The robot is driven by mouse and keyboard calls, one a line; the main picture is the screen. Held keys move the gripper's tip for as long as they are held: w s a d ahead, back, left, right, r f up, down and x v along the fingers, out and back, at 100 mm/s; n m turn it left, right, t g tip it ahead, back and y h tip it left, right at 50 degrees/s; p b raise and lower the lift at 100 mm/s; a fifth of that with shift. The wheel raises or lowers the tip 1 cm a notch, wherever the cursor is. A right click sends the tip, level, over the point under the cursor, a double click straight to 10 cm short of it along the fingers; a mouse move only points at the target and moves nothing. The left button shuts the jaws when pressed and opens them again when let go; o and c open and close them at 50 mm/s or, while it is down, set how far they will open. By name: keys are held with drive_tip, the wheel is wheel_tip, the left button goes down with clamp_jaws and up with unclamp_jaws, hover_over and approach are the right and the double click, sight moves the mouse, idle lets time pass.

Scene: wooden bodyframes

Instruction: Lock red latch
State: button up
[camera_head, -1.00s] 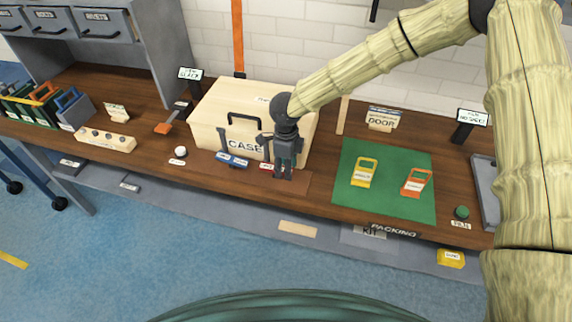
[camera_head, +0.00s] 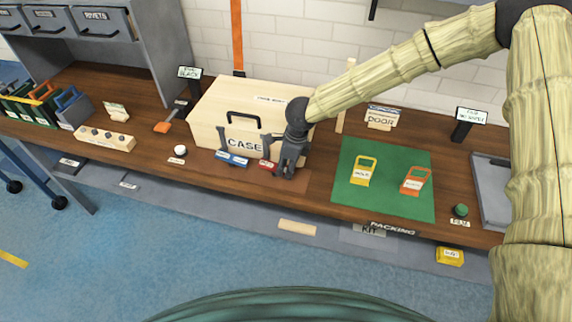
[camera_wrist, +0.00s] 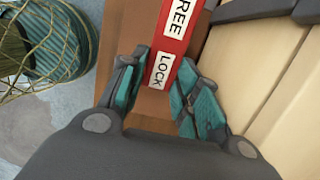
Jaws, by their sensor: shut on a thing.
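My gripper (camera_head: 287,174) is at the case's front right corner, beside the visible red part. In the wrist view the red latch (camera_wrist: 180,35) is a red strip with white labels FREE and LOCK. My gripper's teal-padded fingers (camera_wrist: 163,92) are on either side of its LOCK end. The gripper is shut on it, though the exact contact is partly hidden.
A green mat (camera_head: 388,198) with a yellow tag (camera_head: 362,172) and an orange tag (camera_head: 414,181) lies to the right. A wooden block with knobs (camera_head: 105,139) and a white ball (camera_head: 180,149) are to the left. The bench's front edge is close.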

drive_tip(key=shift+f, duration=0.1)
idle(0.3)
drive_tip(key=o, duration=0.7)
drive_tip(key=shift+o, duration=0.2)
wheel_tip(320, 180, up, 12)
drive_tip(key=d, duration=0.2)
drive_tip(key=shift+s+d+f, duration=0.15)
drive_tip(key=shift+s+d, duration=0.15)
drive_tip(key=shift+s, duration=0.1)
